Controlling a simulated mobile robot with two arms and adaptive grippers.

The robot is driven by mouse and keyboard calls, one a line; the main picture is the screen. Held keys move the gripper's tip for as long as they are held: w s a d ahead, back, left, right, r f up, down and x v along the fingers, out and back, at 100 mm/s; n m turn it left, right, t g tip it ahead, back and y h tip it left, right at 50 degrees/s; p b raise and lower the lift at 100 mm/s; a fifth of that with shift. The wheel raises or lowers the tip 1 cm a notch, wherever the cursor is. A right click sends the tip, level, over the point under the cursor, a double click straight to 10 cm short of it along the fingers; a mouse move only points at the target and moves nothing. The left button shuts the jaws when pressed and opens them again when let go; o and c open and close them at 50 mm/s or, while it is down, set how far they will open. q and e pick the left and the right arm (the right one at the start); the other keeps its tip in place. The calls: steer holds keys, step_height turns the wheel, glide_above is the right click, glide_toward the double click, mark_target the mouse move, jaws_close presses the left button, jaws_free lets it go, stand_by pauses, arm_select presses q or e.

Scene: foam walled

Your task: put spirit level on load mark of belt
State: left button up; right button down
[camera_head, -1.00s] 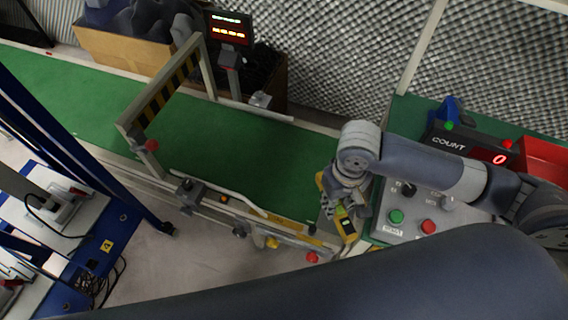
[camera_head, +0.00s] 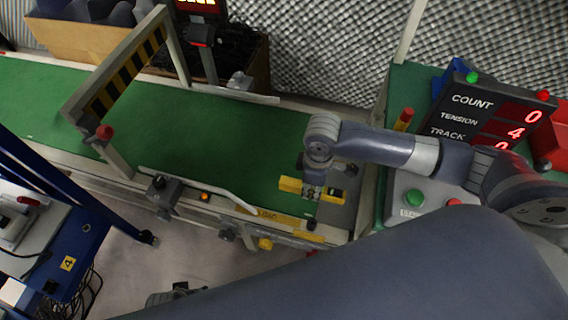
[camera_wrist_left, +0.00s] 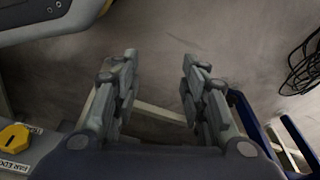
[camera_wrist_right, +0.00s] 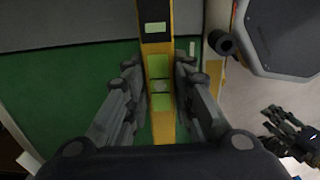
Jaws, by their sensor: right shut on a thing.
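The spirit level (camera_head: 291,185) is a yellow bar with black parts. It lies crosswise in my right gripper (camera_head: 312,190), over the right end of the green belt (camera_head: 210,135). In the right wrist view the level (camera_wrist_right: 156,38) runs up the picture between the fingers of the right gripper (camera_wrist_right: 158,78), with green vials near the grip. I cannot tell whether it touches the belt. A small whitish mark (camera_wrist_right: 192,48) shows on the green there; I cannot tell if it is the load mark. My left gripper (camera_wrist_left: 160,65) is open and empty above the floor.
A striped gate (camera_head: 125,75) spans the belt at left. The near rail carries an orange-lit switch (camera_head: 205,196) and a yellow knob (camera_head: 265,244). A control box with a green button (camera_head: 414,197) and a count display (camera_head: 490,115) stand at right. The belt's middle is clear.

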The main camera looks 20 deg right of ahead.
steer(key=b, duration=0.3)
glide_above(282, 171)
steer(key=shift+s+f, duration=0.15)
steer(key=shift+f, duration=0.55)
arm_select(q)
step_height(282, 171, up, 15)
steer(key=w+t, duration=0.1)
steer(key=shift+w+f+b, duration=0.2)
steer(key=shift+w+b, duration=0.15)
steer(key=shift+b, duration=0.1)
arm_select(e)
steer(key=shift+f, duration=1.65)
steer(key=c, duration=1.4)
jaws_free()
steer(key=shift+f, duration=0.15)
arm_select(q)
steer(key=shift+f, duration=0.1)
arm_select(e)
steer(key=shift+o, duration=0.2)
